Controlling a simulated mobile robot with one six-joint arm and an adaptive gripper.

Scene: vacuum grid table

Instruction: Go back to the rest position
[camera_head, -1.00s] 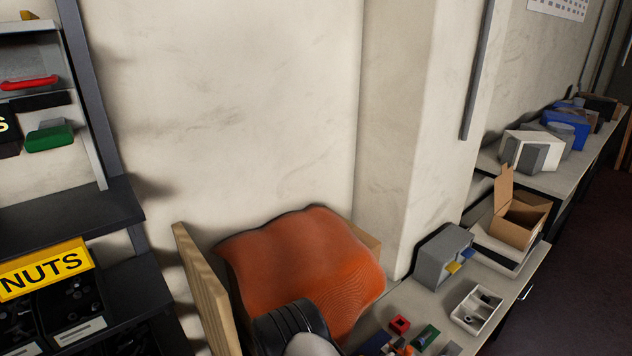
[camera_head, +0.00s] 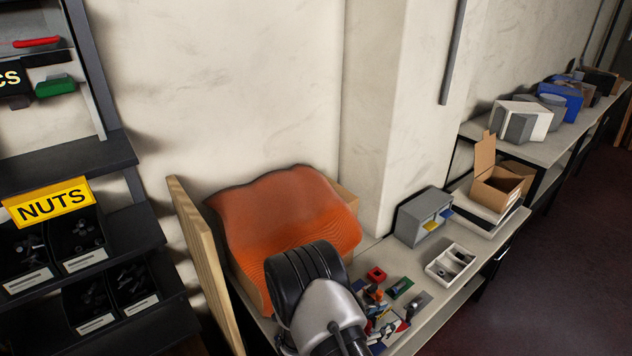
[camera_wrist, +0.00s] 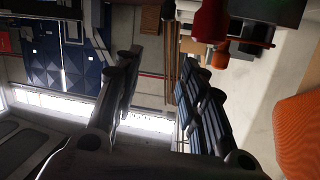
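My gripper (camera_wrist: 160,65) shows in the wrist view with its two dark fingers spread apart. Nothing is held between them; a blue panelled wall, a bright strip and a brown post show behind the gap. In the head view my arm rises in black and silver at the bottom centre, in front of the orange wavy sheet (camera_head: 280,215). I cannot make out the gripper's fingers in the head view.
The worktable (camera_head: 408,262) holds several small parts, a grey box (camera_head: 423,214), a white tray (camera_head: 451,265) and an open cardboard box (camera_head: 497,190). A wooden board (camera_head: 203,265) stands left of the orange sheet. A dark shelf with a NUTS sign (camera_head: 48,203) is at left.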

